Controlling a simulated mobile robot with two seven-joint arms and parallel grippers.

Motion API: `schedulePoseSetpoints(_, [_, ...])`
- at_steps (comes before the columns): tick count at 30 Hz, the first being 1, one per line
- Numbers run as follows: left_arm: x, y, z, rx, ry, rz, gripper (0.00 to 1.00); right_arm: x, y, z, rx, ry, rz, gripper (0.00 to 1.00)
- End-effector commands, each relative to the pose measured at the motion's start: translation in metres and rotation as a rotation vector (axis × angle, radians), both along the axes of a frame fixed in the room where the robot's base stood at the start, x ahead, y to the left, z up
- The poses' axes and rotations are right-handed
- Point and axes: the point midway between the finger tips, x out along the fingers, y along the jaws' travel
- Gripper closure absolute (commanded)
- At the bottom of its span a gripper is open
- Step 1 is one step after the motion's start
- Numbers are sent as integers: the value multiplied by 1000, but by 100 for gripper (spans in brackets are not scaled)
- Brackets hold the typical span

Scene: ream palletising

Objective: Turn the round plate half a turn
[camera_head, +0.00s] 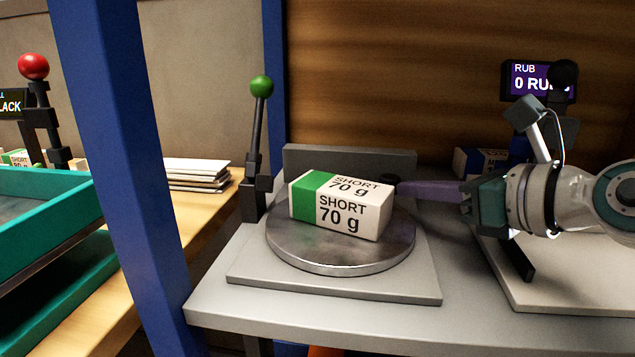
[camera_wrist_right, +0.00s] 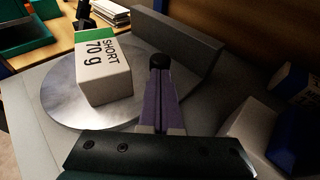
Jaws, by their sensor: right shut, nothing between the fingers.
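The round plate (camera_head: 340,255) is a grey metal disc on a square grey base on the bench. A white and green ream marked "SHORT 70 g" (camera_head: 342,215) lies on it. My right gripper (camera_head: 398,188) comes in from the right, its purple fingers shut and empty. Its tips are at the plate's back right edge, close to a dark knob mostly hidden in the head view. In the right wrist view the fingertips (camera_wrist_right: 160,64) meet or overlap this dark knob, and the plate (camera_wrist_right: 62,100) lies to their left. I cannot tell whether they touch. My left gripper is not in view.
A low grey wall (camera_head: 350,160) stands behind the plate. A green-knobbed lever (camera_head: 261,88) stands at its left, beside a blue post (camera_head: 120,150). A blue and white ream (camera_head: 482,162) and a purple display (camera_head: 530,80) are at the right.

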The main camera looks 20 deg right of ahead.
Motion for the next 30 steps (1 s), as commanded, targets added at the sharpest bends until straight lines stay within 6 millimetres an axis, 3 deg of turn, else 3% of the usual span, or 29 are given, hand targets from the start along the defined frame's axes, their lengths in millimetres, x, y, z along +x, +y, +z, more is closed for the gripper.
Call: schedulePoseSetpoints(30, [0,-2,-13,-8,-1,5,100,8,-2,-1,-2,-1,66,100])
